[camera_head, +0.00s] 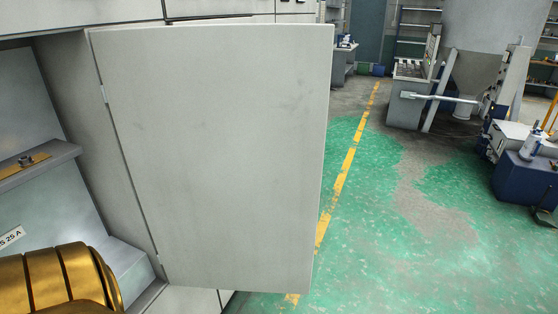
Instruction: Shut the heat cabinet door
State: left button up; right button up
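The heat cabinet door (215,150) is a plain light grey panel in the middle of the camera_head view. It stands open, swung out from its hinge edge on the left. The cabinet (70,95) is open to the left of it, with a grey inner wall, a ledge with a brass strip (25,164) and a label reading about "S 25 A". A gold ribbed part at the bottom left is cut off by the frame edge, and I cannot tell what it belongs to. Neither of my grippers shows.
Green worn floor (400,240) with a yellow line (350,155) lies right of the door and looks clear nearby. A hopper machine (480,70) stands at the back right. A dark blue box (522,180) with a bottle on it is at the right edge.

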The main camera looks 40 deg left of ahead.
aim_at(221, 128)
jog(key=i+z, duration=0.1)
jog(key=i, duration=0.95)
jog(key=i+u, duration=0.35)
jog(key=i+l+u, duration=0.1)
jog(key=u, duration=0.3)
jog(key=i+l+u, duration=0.2)
jog(key=u, duration=0.15)
jog(key=i+u, duration=0.1)
jog(key=u, duration=0.35)
jog(key=i+l+u, duration=0.1)
jog(key=u, duration=0.35)
jog(key=i+l+u, duration=0.1)
jog(key=u, duration=0.3)
jog(key=i+l+u, duration=0.15)
jog(key=u, duration=0.3)
jog(key=l+u, duration=0.15)
jog(key=u, duration=0.3)
jog(key=i+l+u, duration=0.1)
jog(key=u, duration=0.35)
jog(key=i+l+u, duration=0.15)
jog(key=u, duration=0.2)
jog(key=l+u, duration=0.35)
jog(key=i+l+u, duration=0.1)
jog(key=l+u, duration=0.25)
